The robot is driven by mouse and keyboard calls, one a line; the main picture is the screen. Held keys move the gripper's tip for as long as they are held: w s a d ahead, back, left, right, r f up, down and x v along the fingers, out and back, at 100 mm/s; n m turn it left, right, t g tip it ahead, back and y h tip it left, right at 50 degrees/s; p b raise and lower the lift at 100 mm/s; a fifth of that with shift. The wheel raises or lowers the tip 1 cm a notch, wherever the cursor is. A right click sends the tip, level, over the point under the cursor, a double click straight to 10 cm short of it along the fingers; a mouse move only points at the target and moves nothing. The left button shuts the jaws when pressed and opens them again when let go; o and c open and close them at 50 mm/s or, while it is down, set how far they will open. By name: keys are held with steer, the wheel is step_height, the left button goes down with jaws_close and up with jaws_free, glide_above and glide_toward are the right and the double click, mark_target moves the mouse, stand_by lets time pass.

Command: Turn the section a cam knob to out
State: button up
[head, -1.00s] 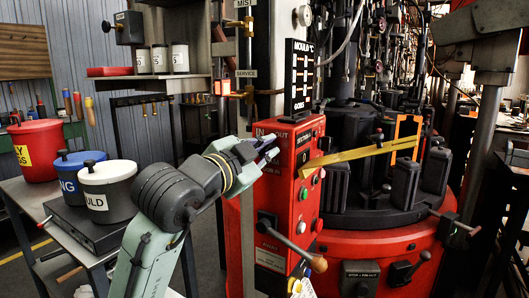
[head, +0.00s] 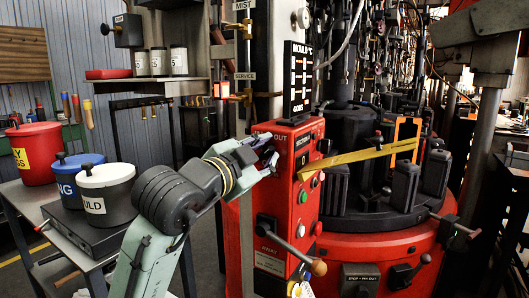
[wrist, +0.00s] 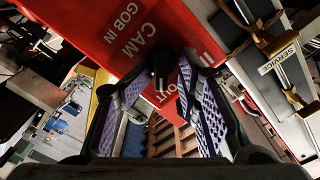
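The section A cam knob shows in the wrist view as a small black knob (wrist: 162,64) on the red control box, between the tips of my fingers. The box face near it reads "CAM", "GOB IN" and "OUT". My gripper (head: 272,160) is at the upper front of the red box (head: 290,200) in the head view, where it hides the knob. In the wrist view my gripper (wrist: 166,80) has its two purple-padded fingers apart, one on each side of the knob. A gap shows between them. I cannot tell whether either finger touches the knob.
A yellow bar (head: 355,157) reaches right from the red box toward the black moulds. A lever with an orange-brown knob (head: 318,267) sticks out below. The mould temperature board (head: 298,80) stands above the box. Lidded pots (head: 107,190) stand on the left bench.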

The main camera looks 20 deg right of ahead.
steer(key=v, duration=1.2)
steer(key=shift+r, duration=0.1)
